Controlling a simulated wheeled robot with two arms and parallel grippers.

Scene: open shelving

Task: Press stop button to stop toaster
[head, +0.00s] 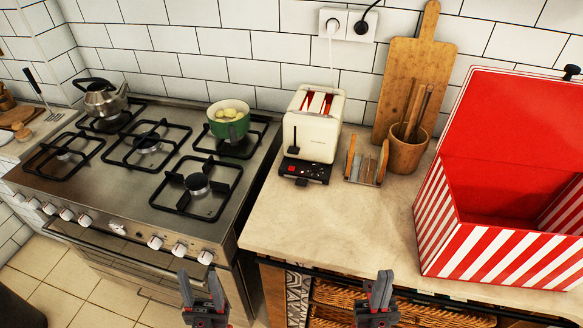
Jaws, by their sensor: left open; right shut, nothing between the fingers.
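A cream toaster (313,122) stands on the counter to the right of the stove. Its two top slots look red inside. A dark lever shows on its front, and a black control panel (305,170) with a red button (291,168) sits at its base. My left gripper (201,284) is open and empty, low in front of the stove's right end. My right gripper (378,284) is shut and empty, in front of the counter edge, below and to the right of the toaster. Both are well apart from the toaster.
A toast rack (366,165) and a wooden utensil cup (408,151) stand right of the toaster. A red striped box (482,249) with its lid up fills the counter's right. A green pot (229,128) is on the stove (120,186). The counter before the toaster (320,222) is clear.

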